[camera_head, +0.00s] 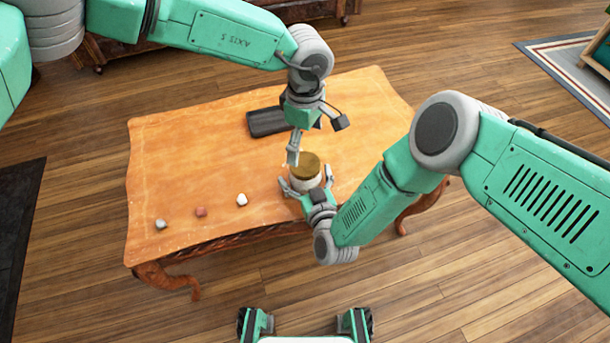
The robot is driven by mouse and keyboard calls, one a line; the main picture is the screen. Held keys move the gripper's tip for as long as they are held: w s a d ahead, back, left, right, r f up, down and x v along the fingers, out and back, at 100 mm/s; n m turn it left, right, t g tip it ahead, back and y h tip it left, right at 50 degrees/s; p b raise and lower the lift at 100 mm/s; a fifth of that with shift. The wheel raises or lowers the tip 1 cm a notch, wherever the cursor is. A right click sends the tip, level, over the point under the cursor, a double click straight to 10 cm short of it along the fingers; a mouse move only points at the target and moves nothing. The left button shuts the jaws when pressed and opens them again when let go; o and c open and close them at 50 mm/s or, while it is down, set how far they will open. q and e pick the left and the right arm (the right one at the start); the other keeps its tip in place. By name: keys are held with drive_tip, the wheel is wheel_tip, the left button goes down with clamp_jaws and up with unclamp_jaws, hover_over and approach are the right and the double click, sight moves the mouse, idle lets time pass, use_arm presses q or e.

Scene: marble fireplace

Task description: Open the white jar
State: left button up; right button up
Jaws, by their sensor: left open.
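The white jar (306,184) stands near the front edge of the orange wooden table (190,160), with a brown-gold lid (307,163) on top. My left gripper (293,157) reaches down from above, open, with its fingertips at the lid's left rear edge; I cannot tell whether they touch it. My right gripper (306,180) comes from the front right, with one finger on each side of the jar's body. I cannot tell whether its fingers press on the jar. The jar's lower front is partly hidden by this gripper.
A dark flat object (267,122) lies behind the jar. Three small stones lie along the front left: grey (161,224), reddish (201,211) and white (241,199). The table's left half and right rear are mostly clear.

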sight(305, 163)
clamp_jaws()
use_arm(q)
drive_tip(key=m, duration=1.7)
drive_tip(key=shift+m, duration=0.4)
drive_tip(key=shift+f, duration=4)
